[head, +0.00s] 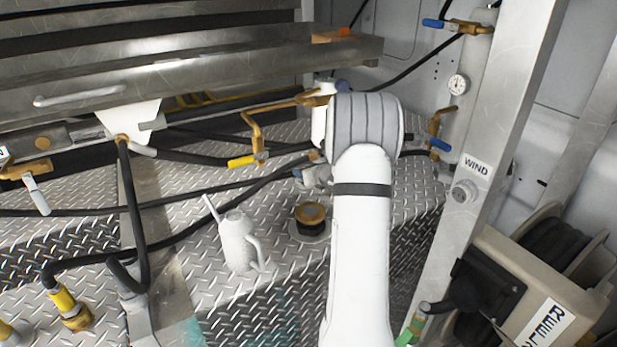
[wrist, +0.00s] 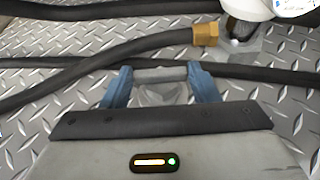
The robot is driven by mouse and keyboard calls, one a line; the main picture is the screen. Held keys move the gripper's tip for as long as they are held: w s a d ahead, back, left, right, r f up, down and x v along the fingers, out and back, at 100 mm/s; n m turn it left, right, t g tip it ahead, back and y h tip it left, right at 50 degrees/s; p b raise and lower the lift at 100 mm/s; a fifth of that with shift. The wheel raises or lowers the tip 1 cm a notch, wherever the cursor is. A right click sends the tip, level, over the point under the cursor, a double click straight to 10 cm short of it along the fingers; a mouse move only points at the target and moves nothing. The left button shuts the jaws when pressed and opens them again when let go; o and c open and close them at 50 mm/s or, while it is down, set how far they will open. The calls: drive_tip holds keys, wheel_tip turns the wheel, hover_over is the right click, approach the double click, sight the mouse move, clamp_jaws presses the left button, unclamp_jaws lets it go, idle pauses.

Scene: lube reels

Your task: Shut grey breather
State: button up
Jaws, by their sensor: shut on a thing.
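In the wrist view my gripper (wrist: 160,78) has its two blue fingers on either side of a small grey fitting, which I take to be the grey breather (wrist: 160,92). The fingers are shut on its grey crosspiece, which spans between them. The lower part of the fitting is partly hidden by the gripper body. In the head view my white arm covers most of this spot, and a small grey part (head: 312,177) shows just left of the arm. How far the breather is turned cannot be told.
Black hoses (wrist: 100,65) run close behind the fingers, one with a brass end (wrist: 206,35). In the head view a white oil can (head: 238,242) and a black-and-brown cap (head: 310,216) stand on the tread plate left of my arm.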

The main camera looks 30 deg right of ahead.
drive_tip(key=shift+r, duration=0.1)
drive_tip(key=o, duration=1)
drive_tip(key=v, duration=0.8)
drive_tip(key=shift+b, duration=0.3)
